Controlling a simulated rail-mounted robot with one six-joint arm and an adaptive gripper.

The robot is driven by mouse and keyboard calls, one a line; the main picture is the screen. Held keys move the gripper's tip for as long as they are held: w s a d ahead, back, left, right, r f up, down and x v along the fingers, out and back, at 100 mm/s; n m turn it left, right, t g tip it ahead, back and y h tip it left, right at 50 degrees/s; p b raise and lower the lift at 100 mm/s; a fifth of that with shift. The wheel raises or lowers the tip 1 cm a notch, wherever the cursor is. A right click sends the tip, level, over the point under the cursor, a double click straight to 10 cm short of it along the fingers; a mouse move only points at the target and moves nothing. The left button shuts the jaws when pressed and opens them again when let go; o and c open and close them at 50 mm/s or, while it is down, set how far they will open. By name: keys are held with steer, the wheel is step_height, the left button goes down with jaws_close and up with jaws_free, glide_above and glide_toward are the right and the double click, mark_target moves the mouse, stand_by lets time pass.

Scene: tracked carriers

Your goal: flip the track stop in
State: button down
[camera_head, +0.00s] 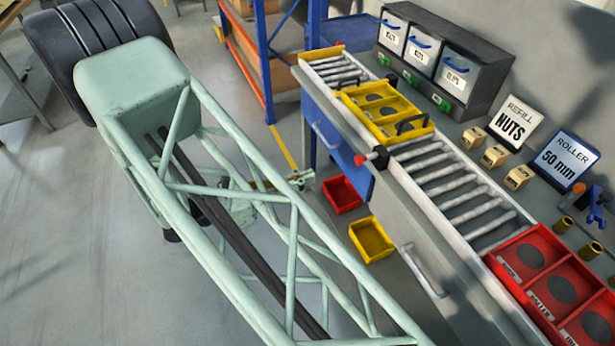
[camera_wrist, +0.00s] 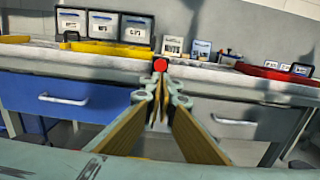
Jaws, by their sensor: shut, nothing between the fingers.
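The track stop (camera_head: 376,156) is on the near side rail of the roller track, with a dark body and a red round knob (camera_head: 360,160) that sticks out toward the aisle. In the wrist view the red knob (camera_wrist: 160,64) shows just above and beyond my fingertips. My gripper (camera_head: 304,179) is shut and empty, out in front of the bench and to the left of the knob. In the wrist view the fingers (camera_wrist: 160,94) meet at their tips and point at the bench front. A gap between tips and knob shows in the head view.
A yellow carrier (camera_head: 432,128) sits on the rollers beside the stop, and a red carrier (camera_head: 497,262) sits farther down the track. Bare rollers (camera_head: 450,185) lie between them. A blue drawer front (camera_head: 345,150) is below the track. Red and yellow bins (camera_head: 371,240) are lower down.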

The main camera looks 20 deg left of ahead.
mark_target(356, 161)
steer(key=shift+b+x, duration=1.25)
steer(key=shift+x, duration=5.1)
